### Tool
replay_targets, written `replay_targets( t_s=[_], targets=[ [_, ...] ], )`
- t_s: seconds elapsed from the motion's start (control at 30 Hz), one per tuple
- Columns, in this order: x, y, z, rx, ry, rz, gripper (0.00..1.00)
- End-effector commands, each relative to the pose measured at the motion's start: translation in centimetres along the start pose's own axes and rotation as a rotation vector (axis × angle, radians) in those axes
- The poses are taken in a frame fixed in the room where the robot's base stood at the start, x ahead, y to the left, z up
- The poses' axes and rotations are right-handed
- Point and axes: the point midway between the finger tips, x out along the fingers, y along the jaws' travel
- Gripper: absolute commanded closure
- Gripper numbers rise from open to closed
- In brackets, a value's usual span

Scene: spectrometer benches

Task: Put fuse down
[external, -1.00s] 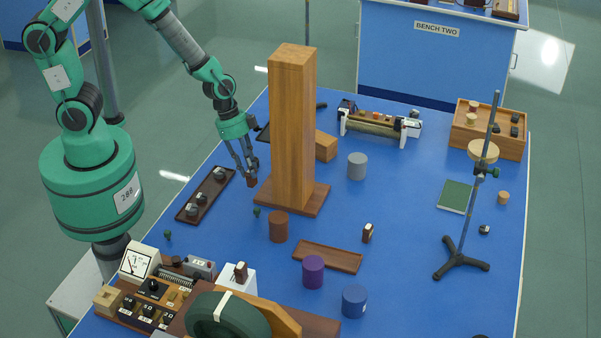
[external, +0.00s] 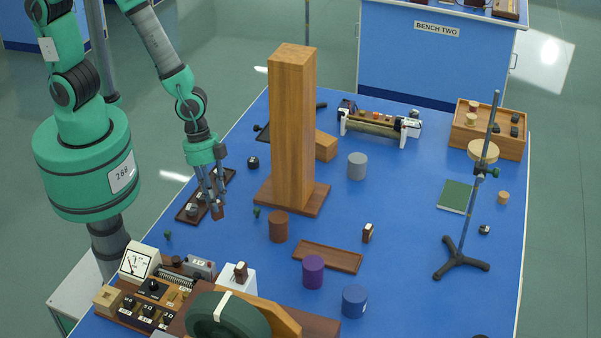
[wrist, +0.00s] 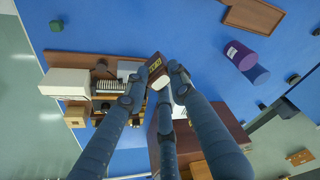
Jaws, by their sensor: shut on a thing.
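My gripper (external: 215,203) is shut on the fuse (external: 217,212), a small brown block. In the external view it holds the fuse low over the bench, by the near right end of the long dark tray (external: 187,213). I cannot tell from this view exactly how high the fuse is. In the wrist view the fuse (wrist: 154,67) shows a yellowish label with dark marks, held between the fingertips (wrist: 156,76). The fingers hide part of it.
A tall wooden column (external: 292,130) stands right of my gripper. A brown cylinder (external: 278,226) and an empty shallow wooden tray (external: 327,257) lie nearer the middle. The instrument panel with a meter (external: 138,263) is at the near left.

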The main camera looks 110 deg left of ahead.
Motion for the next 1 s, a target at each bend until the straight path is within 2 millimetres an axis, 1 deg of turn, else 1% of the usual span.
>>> replay_targets(
  t_s=[0.03,0.3,0.5,0.6,0.7,1.0],
  targets=[
    [-0.6,1.3,-0.7,0.024,-0.003,0.007,1.0],
    [-1.6,7.1,-3.0,0.126,-0.017,0.034,1.0],
    [-2.1,10.1,-3.9,0.178,-0.023,0.046,1.0],
    [-2.3,11.0,-4.2,0.194,-0.024,0.049,1.0],
    [-2.3,11.4,-4.2,0.201,-0.025,0.051,1.0],
    [-2.3,11.5,-4.2,0.202,-0.025,0.051,1.0]
  ],
)
